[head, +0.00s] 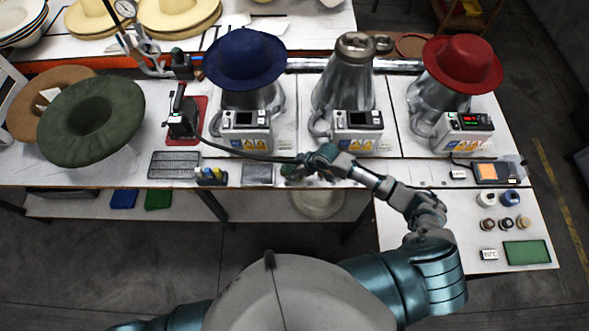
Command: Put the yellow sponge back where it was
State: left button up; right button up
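I cannot make out a yellow sponge in the head view. On the shelf below the table lie a blue flat pad (123,198) and a green flat pad (157,199), side by side. My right gripper (300,170) is at the table's front edge, just right of a small grey plate (257,174). A dark green patch shows at its fingertips; I cannot tell what it is or whether the fingers hold it. My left gripper is out of view.
A green mat (527,252) lies on the right side table.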

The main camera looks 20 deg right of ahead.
jog(key=shift+o, duration=1.3)
jog(key=v, duration=1.2)
